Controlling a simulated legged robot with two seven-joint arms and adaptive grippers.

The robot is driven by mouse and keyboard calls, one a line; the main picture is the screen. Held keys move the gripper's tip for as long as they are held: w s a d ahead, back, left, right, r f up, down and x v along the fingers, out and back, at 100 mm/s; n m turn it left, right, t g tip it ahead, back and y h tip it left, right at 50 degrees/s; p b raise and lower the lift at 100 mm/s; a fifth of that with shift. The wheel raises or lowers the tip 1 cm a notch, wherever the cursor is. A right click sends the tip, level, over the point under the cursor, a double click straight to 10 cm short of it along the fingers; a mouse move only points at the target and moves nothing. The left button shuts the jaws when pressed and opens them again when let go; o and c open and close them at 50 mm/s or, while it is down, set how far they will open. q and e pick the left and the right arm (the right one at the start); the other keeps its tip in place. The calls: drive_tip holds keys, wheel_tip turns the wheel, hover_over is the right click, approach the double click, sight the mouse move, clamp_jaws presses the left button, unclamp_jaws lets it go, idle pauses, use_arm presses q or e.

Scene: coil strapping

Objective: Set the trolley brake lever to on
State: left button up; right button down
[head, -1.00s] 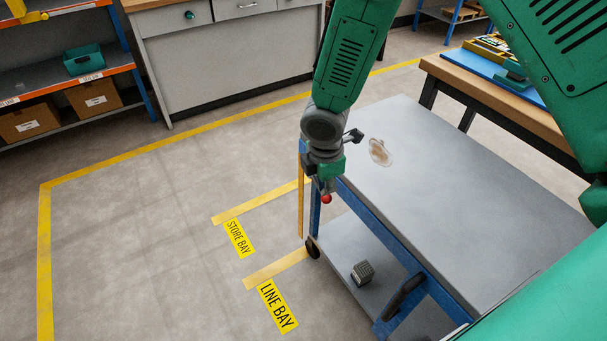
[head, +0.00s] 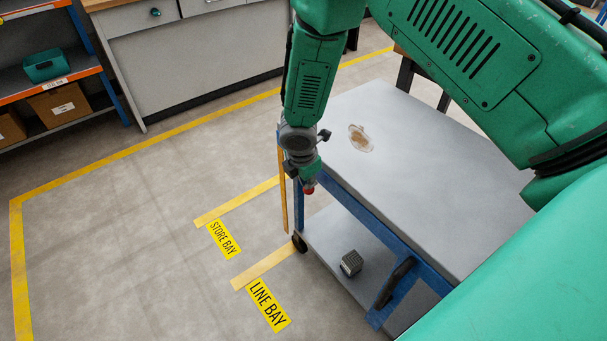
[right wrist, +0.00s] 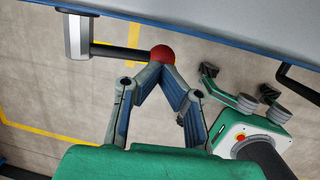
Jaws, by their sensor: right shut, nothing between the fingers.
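The brake lever shows in the right wrist view as a dark rod (right wrist: 118,51) from a grey block (right wrist: 78,36) at the left to a red ball knob (right wrist: 162,55). It runs along the blue edge of the trolley (head: 400,160). The knob also shows in the head view (head: 309,189), low at the trolley's near left corner. My right gripper (right wrist: 160,69) is shut and empty. Its fingertips meet right at the knob and appear to touch it or nearly so; the exact gap cannot be told. My left gripper is in neither view.
Yellow STORE BAY (head: 223,240) and LINE BAY (head: 268,305) labels mark open floor at left. Shelving (head: 85,75) and a grey cabinet (head: 210,60) stand behind.

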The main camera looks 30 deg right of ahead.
drive_tip(key=shift+d+f, duration=0.35)
drive_tip(key=shift+f, duration=0.1)
drive_tip(key=shift+a, duration=0.2)
drive_tip(key=shift+f, duration=0.2)
drive_tip(key=shift+a+f+p, duration=0.1)
drive_tip(key=shift+f+p, duration=0.35)
drive_tip(key=shift+f, duration=0.7)
